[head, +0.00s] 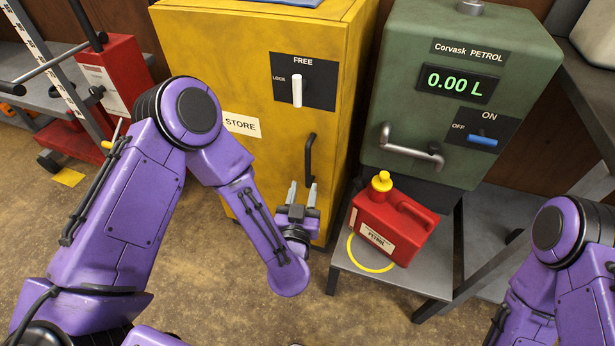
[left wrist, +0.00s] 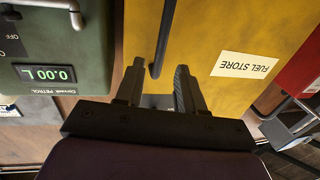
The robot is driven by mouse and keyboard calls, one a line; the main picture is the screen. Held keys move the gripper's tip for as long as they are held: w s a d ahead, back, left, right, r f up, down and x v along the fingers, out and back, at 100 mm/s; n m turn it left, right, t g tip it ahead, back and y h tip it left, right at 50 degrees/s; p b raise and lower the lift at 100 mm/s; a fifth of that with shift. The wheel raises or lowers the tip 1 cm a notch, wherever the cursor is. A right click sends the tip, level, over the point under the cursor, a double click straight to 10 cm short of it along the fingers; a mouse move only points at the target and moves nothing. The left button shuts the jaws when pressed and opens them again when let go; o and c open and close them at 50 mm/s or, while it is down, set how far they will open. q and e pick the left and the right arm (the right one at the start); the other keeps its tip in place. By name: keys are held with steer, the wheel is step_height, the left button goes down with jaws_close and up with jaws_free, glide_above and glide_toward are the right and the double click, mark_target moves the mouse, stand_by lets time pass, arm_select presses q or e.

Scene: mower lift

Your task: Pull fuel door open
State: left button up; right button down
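The fuel door is the front of the yellow cabinet (head: 222,75), and it looks shut. Its black vertical bar handle (head: 310,158) is at the door's right side. A white lever (head: 297,90) above stands upright, toward FREE. My left gripper (head: 302,188) is open and empty, just below and in front of the handle, fingers pointing toward the door. In the left wrist view, the handle (left wrist: 163,40) lies ahead, roughly between the two open fingers (left wrist: 157,85); I see no contact. My right arm shows at the right edge, but its gripper is out of view.
A green petrol dispenser (head: 410,100) with a metal handle stands right of the cabinet. A red petrol can (head: 392,225) with a yellow cap sits on a grey stand (head: 400,272) close to my left gripper. A red machine (head: 110,80) is at the left. The floor before the cabinet is clear.

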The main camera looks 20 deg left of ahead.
mark_target(307, 165)
arm_select(q)
steer(key=w, duration=0.3)
steer(key=w+a, duration=0.1)
steer(key=w, duration=0.5)
steer(key=shift+w+a, duration=0.35)
steer(key=shift+a, duration=0.05)
jaws_close()
